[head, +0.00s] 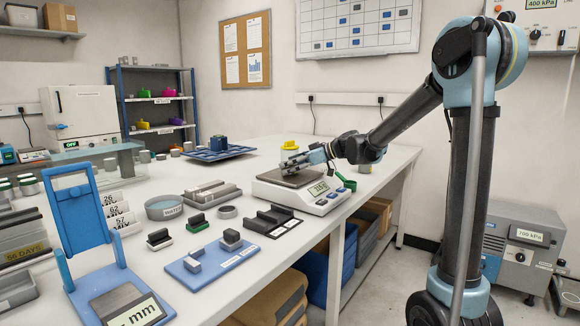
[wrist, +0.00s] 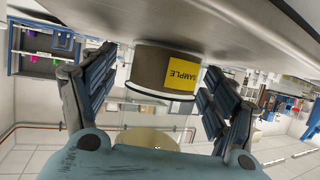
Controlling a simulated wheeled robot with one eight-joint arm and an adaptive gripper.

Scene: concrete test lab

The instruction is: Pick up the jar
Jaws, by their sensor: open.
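The jar (wrist: 152,72) shows upside down in the wrist view, with a grey-brown body, a clear band and a yellow SAMPLE label. A pale yellow round top (wrist: 148,139) shows below it. In the head view only a yellow top (head: 290,145) shows just above my gripper (head: 292,162), whose fingers hide what is below. My gripper is open, with one finger on each side of the jar and a visible gap on the right. The jar meets a grey surface; I cannot tell whether this is the scale's pan.
A bench scale (head: 322,201) sits under my gripper, with a green item (head: 346,183) at its right. A blue tray (head: 216,154) stands behind. Dark blocks (head: 271,221) and a round dish (head: 165,208) are nearer. The bench's right edge is close to my arm.

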